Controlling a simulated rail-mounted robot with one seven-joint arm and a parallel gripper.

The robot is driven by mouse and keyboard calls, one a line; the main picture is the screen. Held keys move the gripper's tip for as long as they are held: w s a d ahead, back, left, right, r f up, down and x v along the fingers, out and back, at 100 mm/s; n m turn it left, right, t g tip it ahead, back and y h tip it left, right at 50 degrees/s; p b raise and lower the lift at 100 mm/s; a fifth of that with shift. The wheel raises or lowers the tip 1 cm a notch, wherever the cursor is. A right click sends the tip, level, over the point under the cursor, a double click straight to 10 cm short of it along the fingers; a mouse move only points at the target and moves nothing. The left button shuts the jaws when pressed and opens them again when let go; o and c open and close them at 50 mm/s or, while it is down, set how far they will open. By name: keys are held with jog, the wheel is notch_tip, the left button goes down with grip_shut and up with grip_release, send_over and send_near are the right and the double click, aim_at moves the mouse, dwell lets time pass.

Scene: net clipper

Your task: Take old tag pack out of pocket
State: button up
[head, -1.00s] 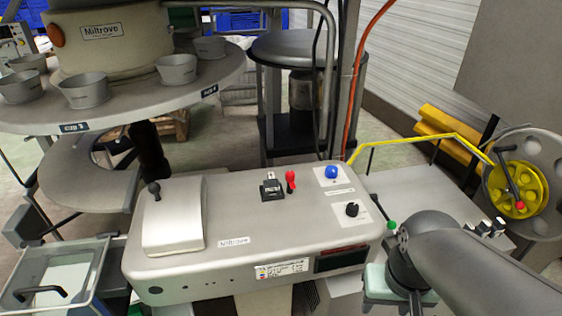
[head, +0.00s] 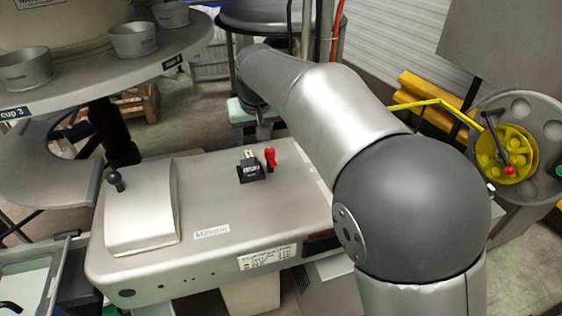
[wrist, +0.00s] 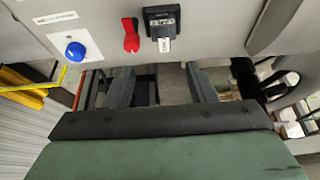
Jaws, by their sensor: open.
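The tag pack (head: 249,154) is a small pale piece standing out of a black pocket (head: 251,173) on top of the grey console. In the wrist view the black pocket (wrist: 162,19) is at the top centre, with the pale end of the pack (wrist: 164,45) showing. Most of the pack is hidden in the pocket. My gripper (wrist: 161,86) is open and empty, its two fingers apart and pointing toward the console. It is beyond the console's far side, apart from the pocket. In the head view my arm hides the fingers.
A red lever (head: 270,158) stands right beside the pocket. A blue button (wrist: 75,50) and a yellow rail (head: 432,103) are nearby. A white cover with a black knob (head: 115,178) is on the console's left. Cups (head: 132,40) stand on a round table.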

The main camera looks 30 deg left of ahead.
aim_at(249, 155)
jog(key=p+x, duration=0.1)
jog(key=x, duration=0.3)
jog(key=p+x, duration=0.1)
jog(key=x, duration=0.3)
jog(key=p+x, duration=0.1)
jog(key=x, duration=0.3)
jog(key=shift+s+a, duration=0.1)
jog(key=shift+a, duration=0.25)
jog(key=shift+a+p+x, duration=0.15)
jog(key=shift+p+x, duration=0.45)
jog(key=shift+x, duration=0.7)
jog(key=shift+a+p+x, duration=0.1)
jog(key=shift+p+x, duration=0.45)
jog(key=shift+x, duration=0.8)
jog(key=shift+r, duration=0.15)
jog(key=c, duration=0.7)
